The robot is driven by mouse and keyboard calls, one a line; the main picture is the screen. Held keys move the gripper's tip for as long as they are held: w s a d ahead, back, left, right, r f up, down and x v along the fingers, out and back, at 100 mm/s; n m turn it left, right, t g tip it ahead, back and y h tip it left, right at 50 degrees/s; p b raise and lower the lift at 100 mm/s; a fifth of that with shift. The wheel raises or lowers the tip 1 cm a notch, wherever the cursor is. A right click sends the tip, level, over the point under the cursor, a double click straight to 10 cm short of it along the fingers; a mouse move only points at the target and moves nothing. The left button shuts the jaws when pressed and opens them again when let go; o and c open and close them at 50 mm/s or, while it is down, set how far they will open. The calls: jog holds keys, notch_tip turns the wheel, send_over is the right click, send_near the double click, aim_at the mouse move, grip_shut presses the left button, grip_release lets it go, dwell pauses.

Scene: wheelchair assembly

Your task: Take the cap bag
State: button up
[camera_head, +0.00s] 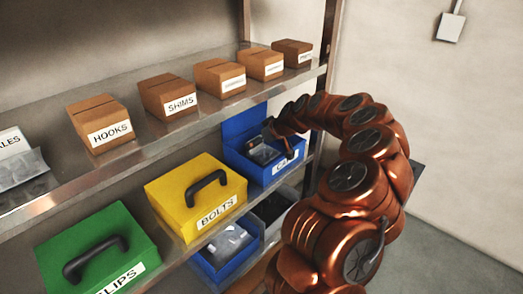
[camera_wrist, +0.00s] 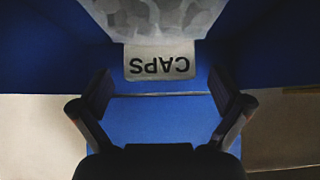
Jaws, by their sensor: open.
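The cap bag (camera_wrist: 155,22) is a clear bag of greyish pieces with a white label reading CAPS, upside down in the wrist view. It lies in a blue box (camera_wrist: 160,112), which stands with its lid up on the middle shelf in the head view (camera_head: 242,163). My gripper (camera_wrist: 162,92) is open, with its two dark fingers spread over the blue surface. The bag's labelled end is just ahead of the fingertips, between their lines, and no finger visibly holds it. In the head view my gripper and arm partly hide the box's inside.
A yellow BOLTS box (camera_head: 170,192) and a green CLIPS box (camera_head: 130,235) stand left of the blue box. Cardboard boxes, including SHIMS (camera_head: 155,88) and HOOKS (camera_head: 88,112), line the shelf above. A lower blue bin (camera_head: 207,270) holds bags. A shelf post (camera_head: 328,50) stands close to my arm.

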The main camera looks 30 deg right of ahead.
jog(key=shift+w+f, duration=0.15)
jog(key=c, duration=1.2)
jog(key=shift+r+b, duration=0.45)
jog(key=shift+r, duration=0.95)
jog(key=b, duration=0.2)
jog(key=shift+s+d+f+t+b, duration=0.1)
jog(key=shift+s+f+t+b, duration=0.1)
jog(key=shift+f+t+b, duration=0.2)
jog(key=s+t+b, duration=0.1)
jog(key=t+b, duration=0.1)
jog(key=b, duration=0.5)
jog(key=shift+s+d+y+b, duration=0.15)
jog(key=shift+y+b, duration=0.25)
jog(key=shift+b, duration=0.45)
